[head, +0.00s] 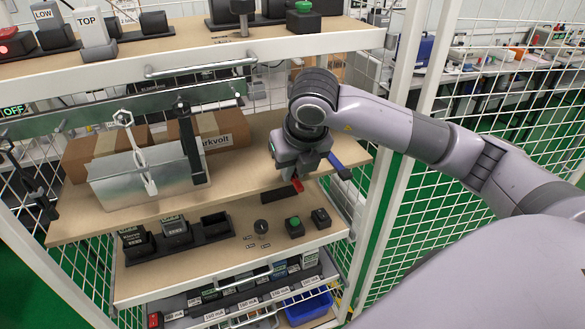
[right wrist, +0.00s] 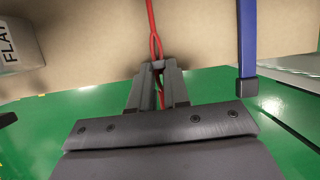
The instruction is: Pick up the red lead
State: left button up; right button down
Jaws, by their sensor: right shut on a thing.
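The red lead (right wrist: 151,22) shows in the right wrist view as a thin red cable that comes from the wooden shelf and runs down between the fingers of my right gripper (right wrist: 158,70). The fingers are closed on it, and a bit of red shows between and below them. In the head view my right gripper (head: 293,178) is at the right end of the middle shelf, with a small red piece (head: 297,186) at its fingertips. The rest of the lead is hidden by the gripper. My left gripper is not in view.
A blue strip (right wrist: 246,45) hangs close beside the gripper, also seen in the head view (head: 339,166). The middle shelf (head: 240,180) holds a metal box (head: 120,182) and cardboard boxes (head: 222,128). A lower shelf holds a green-button box (head: 295,226). A white post (head: 400,110) stands right.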

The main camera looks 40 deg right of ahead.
jog(key=shift+r, duration=0.35)
notch_tip(320, 180, up, 3)
jog(key=shift+f+b, duration=0.1)
jog(key=shift+b, duration=0.2)
jog(key=s+a+b, duration=0.4)
jog(key=s+b, duration=0.6)
jog(key=s, duration=0.7)
jog(key=shift+s+b, duration=0.25)
jog(key=shift+b, duration=0.15)
jog(key=shift+a, duration=0.15)
